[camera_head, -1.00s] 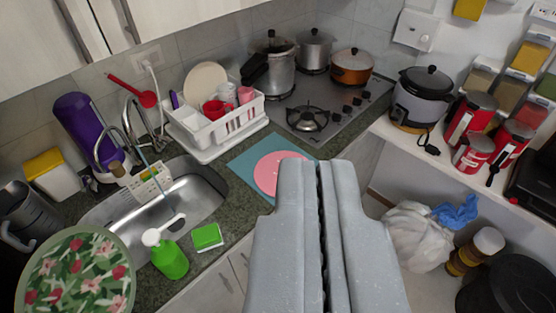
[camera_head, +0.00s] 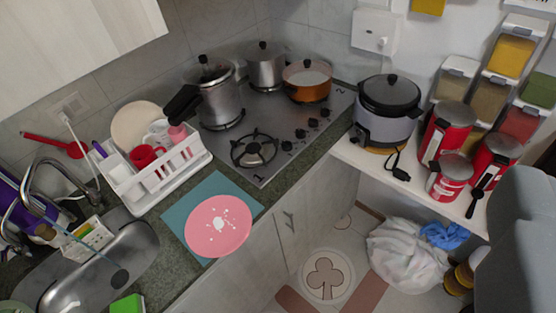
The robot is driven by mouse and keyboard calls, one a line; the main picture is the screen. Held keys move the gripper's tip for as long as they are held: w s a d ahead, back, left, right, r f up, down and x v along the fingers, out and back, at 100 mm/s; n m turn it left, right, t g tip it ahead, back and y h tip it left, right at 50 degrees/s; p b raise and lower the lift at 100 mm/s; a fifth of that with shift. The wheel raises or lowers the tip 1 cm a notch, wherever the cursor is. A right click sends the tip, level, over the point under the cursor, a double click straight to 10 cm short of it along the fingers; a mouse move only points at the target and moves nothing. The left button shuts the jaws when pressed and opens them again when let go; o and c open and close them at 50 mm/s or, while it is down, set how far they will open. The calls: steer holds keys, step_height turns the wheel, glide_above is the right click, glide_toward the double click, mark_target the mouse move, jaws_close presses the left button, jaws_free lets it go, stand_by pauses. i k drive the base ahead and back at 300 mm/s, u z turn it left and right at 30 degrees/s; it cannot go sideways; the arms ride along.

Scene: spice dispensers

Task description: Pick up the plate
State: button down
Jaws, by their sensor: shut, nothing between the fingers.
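A pink plate (camera_head: 218,226) with a white spotted pattern in its middle lies flat on a teal mat (camera_head: 182,214). The mat is on the dark counter between the sink and the stove. A cream plate (camera_head: 133,124) stands in the white dish rack behind it. My gripper (camera_head: 512,180) shows only in part at the right edge, well to the right of the pink plate and apart from it. It is shut and empty.
The white dish rack (camera_head: 165,170) with cups stands behind the mat. The stove (camera_head: 275,125) holds several pots. A rice cooker (camera_head: 387,110) and red canisters (camera_head: 446,130) stand on the right shelf. A white bag (camera_head: 405,258) lies on the floor. The sink (camera_head: 100,270) is at left.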

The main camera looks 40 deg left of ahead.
mark_target(219, 225)
steer(key=u, duration=0.1)
steer(key=i, duration=1.5)
steer(key=u, duration=0.8)
